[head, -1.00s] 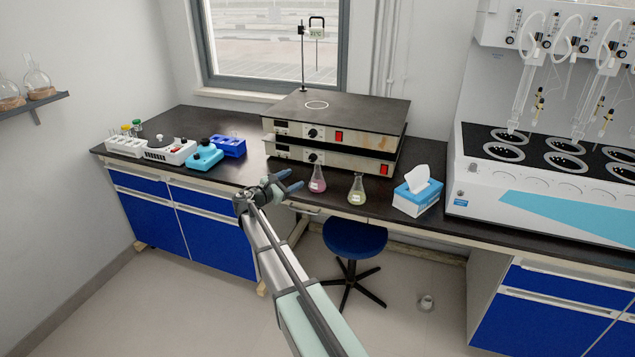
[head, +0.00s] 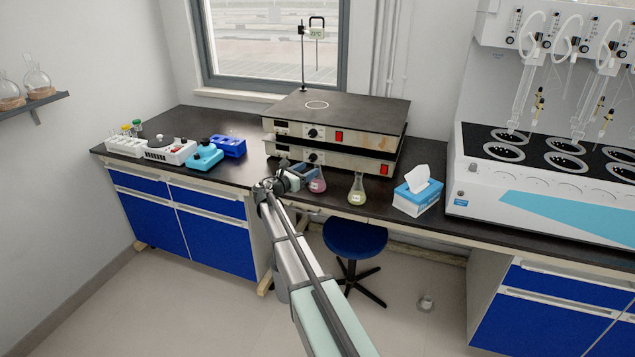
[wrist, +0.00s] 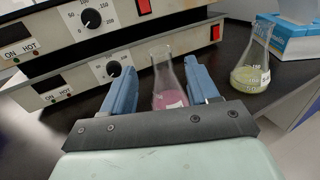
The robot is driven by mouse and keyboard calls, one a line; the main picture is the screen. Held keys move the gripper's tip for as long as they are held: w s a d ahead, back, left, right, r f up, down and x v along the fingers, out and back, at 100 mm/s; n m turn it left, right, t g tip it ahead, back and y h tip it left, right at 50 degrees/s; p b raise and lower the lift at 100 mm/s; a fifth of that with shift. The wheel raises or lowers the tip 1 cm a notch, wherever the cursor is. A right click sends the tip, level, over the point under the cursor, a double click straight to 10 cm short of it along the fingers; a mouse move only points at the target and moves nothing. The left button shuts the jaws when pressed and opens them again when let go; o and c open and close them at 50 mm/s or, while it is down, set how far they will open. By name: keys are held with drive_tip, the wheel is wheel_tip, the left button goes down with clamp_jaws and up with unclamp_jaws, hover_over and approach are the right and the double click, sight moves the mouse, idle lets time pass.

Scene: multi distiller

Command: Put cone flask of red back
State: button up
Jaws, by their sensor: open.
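The cone flask of red (head: 317,185) stands upright on the dark bench, in front of the stacked hot plates. It holds a pinkish-red liquid and has a white label. In the wrist view the red flask (wrist: 168,82) shows between my two blue fingers, its lower part partly hidden by the gripper's front plate. My gripper (head: 308,172) is open and at the flask's left in the head view; it also shows in the wrist view (wrist: 160,85). I cannot tell whether either finger touches the glass.
A flask of yellow-green liquid (head: 357,190) stands to the right, also in the wrist view (wrist: 252,65). A tissue box (head: 416,197) is farther right. The stacked hot plates (head: 330,150) stand close behind the red flask. A blue stool (head: 354,238) is below the bench.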

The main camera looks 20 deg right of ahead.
sight(315, 167)
drive_tip(key=shift+f+x, duration=0.1)
drive_tip(key=shift+x, duration=1.45)
drive_tip(key=shift+f+x, duration=0.15)
drive_tip(key=shift+x, duration=1.35)
clamp_jaws()
